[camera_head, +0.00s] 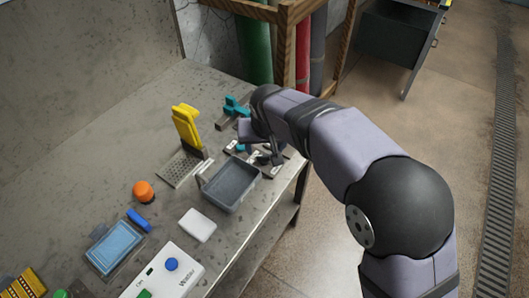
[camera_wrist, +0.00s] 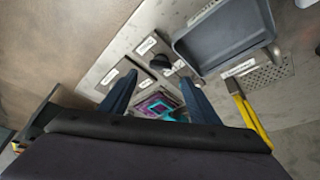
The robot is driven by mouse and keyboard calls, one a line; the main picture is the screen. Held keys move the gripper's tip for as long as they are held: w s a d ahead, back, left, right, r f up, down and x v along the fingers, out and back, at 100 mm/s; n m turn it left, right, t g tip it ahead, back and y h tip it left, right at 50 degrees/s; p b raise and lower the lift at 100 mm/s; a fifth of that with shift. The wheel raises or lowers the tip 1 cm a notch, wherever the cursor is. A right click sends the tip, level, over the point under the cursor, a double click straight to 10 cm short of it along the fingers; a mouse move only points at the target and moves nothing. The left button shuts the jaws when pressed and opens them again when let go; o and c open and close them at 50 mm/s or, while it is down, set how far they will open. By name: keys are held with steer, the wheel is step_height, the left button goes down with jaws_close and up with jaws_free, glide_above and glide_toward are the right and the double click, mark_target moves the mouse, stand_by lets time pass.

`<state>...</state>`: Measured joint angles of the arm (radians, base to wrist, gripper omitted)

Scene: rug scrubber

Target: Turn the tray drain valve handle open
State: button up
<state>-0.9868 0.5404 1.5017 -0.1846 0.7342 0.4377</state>
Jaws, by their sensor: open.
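The dark grey tray (camera_head: 231,186) sits near the table's front edge; it also shows at the top of the wrist view (camera_wrist: 225,38). A small black knob-like part (camera_wrist: 159,62) sits on a labelled metal plate beside the tray; I cannot tell whether it is the drain valve handle or how it is turned. My gripper (camera_wrist: 158,78) is open and empty, its two dark fingers spread below and either side of the black part in the picture. In the head view my gripper (camera_head: 270,151) hangs over the labelled plates beside the tray, partly hidden by my arm.
A teal fitting (camera_head: 236,107) stands behind. A teal and purple part (camera_wrist: 163,106) shows between my fingers. A yellow handle (camera_head: 186,125) rises by a perforated plate (camera_head: 180,168). An orange knob (camera_head: 143,191) and a white block (camera_head: 197,225) are farther off.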

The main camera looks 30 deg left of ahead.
mark_target(264, 155)
steer(key=shift+p+x, duration=0.8)
steer(key=shift+x, duration=2.5)
steer(key=shift+w, duration=0.1)
steer(key=c, duration=1.1)
